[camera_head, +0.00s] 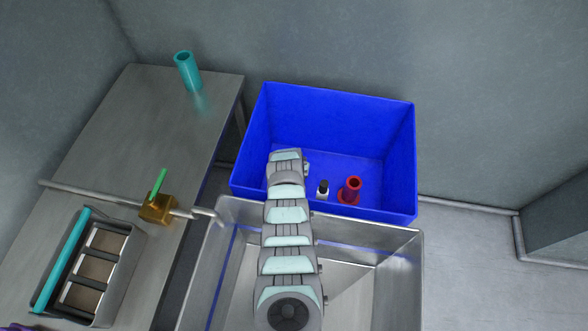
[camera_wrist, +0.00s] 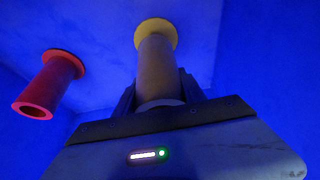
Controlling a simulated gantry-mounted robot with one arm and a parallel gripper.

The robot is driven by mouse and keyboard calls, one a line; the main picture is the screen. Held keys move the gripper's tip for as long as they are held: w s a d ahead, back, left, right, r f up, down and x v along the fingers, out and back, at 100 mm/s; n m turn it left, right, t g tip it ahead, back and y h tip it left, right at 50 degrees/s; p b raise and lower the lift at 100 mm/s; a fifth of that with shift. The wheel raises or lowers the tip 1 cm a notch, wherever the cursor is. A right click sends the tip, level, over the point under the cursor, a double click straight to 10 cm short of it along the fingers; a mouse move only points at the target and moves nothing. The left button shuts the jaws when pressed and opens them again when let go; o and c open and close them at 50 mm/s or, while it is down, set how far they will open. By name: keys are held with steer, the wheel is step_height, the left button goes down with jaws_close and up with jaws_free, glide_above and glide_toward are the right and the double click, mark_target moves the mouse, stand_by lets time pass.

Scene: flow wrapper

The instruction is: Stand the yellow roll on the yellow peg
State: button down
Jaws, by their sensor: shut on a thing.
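In the wrist view, my gripper (camera_wrist: 160,95) points down into the blue crate and is shut on the yellow roll (camera_wrist: 156,72), a dull yellow tube. The roll's far end lines up with a bright yellow disc (camera_wrist: 156,27), which looks like the yellow peg's base on the crate floor. The two overlap in this view; I cannot tell whether they touch or whether the roll is around the peg. No peg shaft shows. In the head view, my arm hides the gripper, the yellow roll and the yellow disc.
A teal tube (camera_head: 187,71) stands on the metal table (camera_head: 150,120). A metal bin (camera_head: 400,262) adjoins the crate's near side.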

steer(key=r+p, duration=0.2)
steer(key=r, duration=0.1)
steer(key=shift+w+r, duration=0.3)
steer(key=shift+w, duration=0.05)
step_height(320, 180, up, 6)
steer(key=p, duration=0.4)
steer(key=shift+f, duration=0.25)
